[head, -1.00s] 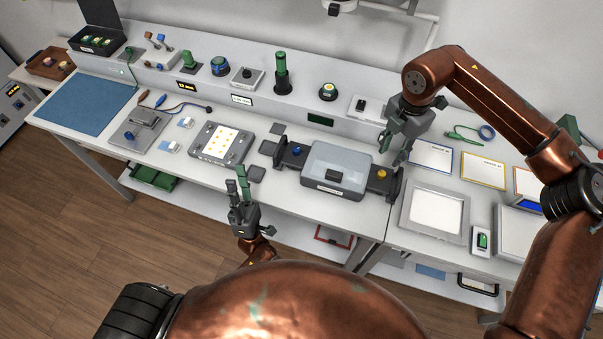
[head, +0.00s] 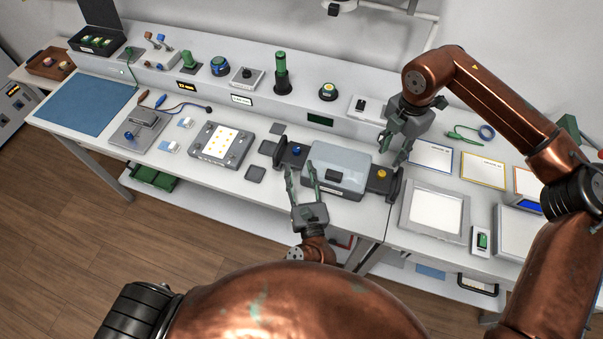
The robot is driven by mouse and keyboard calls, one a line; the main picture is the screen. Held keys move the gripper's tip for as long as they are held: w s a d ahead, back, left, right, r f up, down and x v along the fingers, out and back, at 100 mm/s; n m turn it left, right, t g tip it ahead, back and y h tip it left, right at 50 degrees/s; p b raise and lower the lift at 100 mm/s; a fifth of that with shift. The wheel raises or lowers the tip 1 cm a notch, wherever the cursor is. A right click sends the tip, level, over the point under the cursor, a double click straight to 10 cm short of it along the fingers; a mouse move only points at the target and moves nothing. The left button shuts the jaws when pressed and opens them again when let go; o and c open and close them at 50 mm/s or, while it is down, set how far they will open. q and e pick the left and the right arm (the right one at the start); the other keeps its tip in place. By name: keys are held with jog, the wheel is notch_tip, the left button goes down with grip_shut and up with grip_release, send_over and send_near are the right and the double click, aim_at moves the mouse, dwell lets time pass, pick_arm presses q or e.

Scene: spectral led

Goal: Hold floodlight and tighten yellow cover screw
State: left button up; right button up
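The floodlight (head: 345,165) is a grey box with a pale cover, sitting in a dark holder near the bench's front edge. A yellow cover screw (head: 382,173) is at its right side and a blue screw (head: 296,150) at its left. My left gripper (head: 301,171) is open, its two fingers spread and pointing at the floodlight's left front, below the blue screw. I cannot tell whether they touch it. My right gripper (head: 396,155) appears open, fingers down, behind and slightly right of the yellow screw, apart from it.
Left of the floodlight are dark square pads (head: 256,174) and a panel with lit yellow squares (head: 221,142). A white framed panel (head: 435,211) lies to the right. A raised shelf with a green cylinder (head: 281,75) and a yellow-topped button (head: 327,91) runs behind.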

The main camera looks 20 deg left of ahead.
aim_at(297, 153)
pick_arm(q)
jog(key=shift+s+d+f+n, duration=0.1)
jog(key=shift+d+f+n, duration=0.1)
jog(key=shift+f+n, duration=0.1)
jog(key=shift+f+h, duration=0.1)
jog(key=shift+h, duration=0.2)
jog(key=x, duration=0.7)
jog(key=shift+w+a+f, duration=0.15)
jog(key=shift+w, duration=0.15)
grip_shut()
dwell(0.6)
dwell(0.9)
